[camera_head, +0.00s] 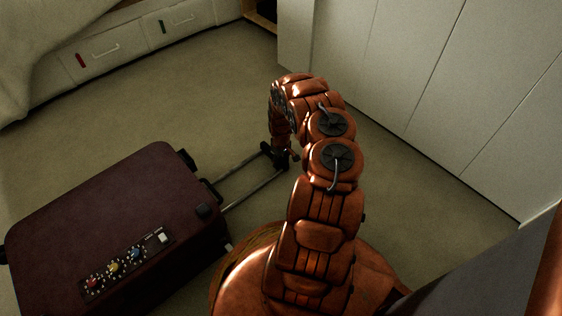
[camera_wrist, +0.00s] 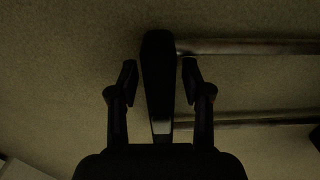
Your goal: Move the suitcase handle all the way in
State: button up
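A dark maroon suitcase (camera_head: 120,215) lies on the carpet at the lower left of the head view. Its pull handle is drawn out to the right on two metal rods (camera_head: 258,186). The black handle grip (camera_wrist: 158,100) stands between the fingers of my gripper (camera_wrist: 160,78) in the wrist view. The fingers are open around the grip, with a small gap on each side. The rods (camera_wrist: 250,47) run off to the right there. In the head view, my gripper (camera_head: 281,157) is at the handle's end and hides part of the grip.
White cabinet doors (camera_head: 410,60) line the right and back. A low drawer unit (camera_head: 115,50) and a pale draped cover (camera_head: 40,35) are at the upper left. The carpet (camera_head: 205,100) between the suitcase and the drawers is clear.

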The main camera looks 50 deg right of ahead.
grip_shut()
jog(key=shift+a, duration=0.15)
dwell(0.4)
